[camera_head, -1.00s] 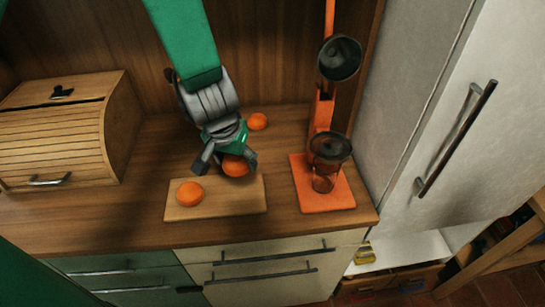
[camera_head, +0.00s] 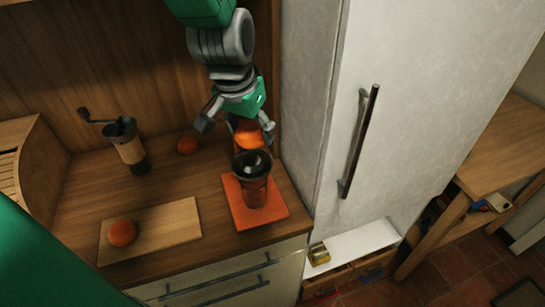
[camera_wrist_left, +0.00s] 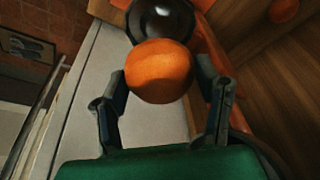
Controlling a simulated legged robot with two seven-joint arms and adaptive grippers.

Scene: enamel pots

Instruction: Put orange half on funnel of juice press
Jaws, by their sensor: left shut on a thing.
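My left gripper (camera_head: 238,126) is shut on an orange half (camera_head: 249,135), which also shows between the two fingers in the left wrist view (camera_wrist_left: 158,72). The juice press has an orange base (camera_head: 240,212) and a dark funnel (camera_head: 251,163) on top. In the head view the held half appears just behind and above the funnel. In the wrist view the funnel (camera_wrist_left: 163,20) lies just beyond the half; a gap or contact between them cannot be told. My gripper hides the press's upper part. My right gripper is not in view.
Another orange piece (camera_head: 122,233) lies on the cutting board (camera_head: 170,222). A further orange (camera_head: 187,145) and a coffee grinder (camera_head: 130,148) stand at the back of the counter. A tall white cabinet (camera_head: 400,90) with a dark handle stands close right of the press.

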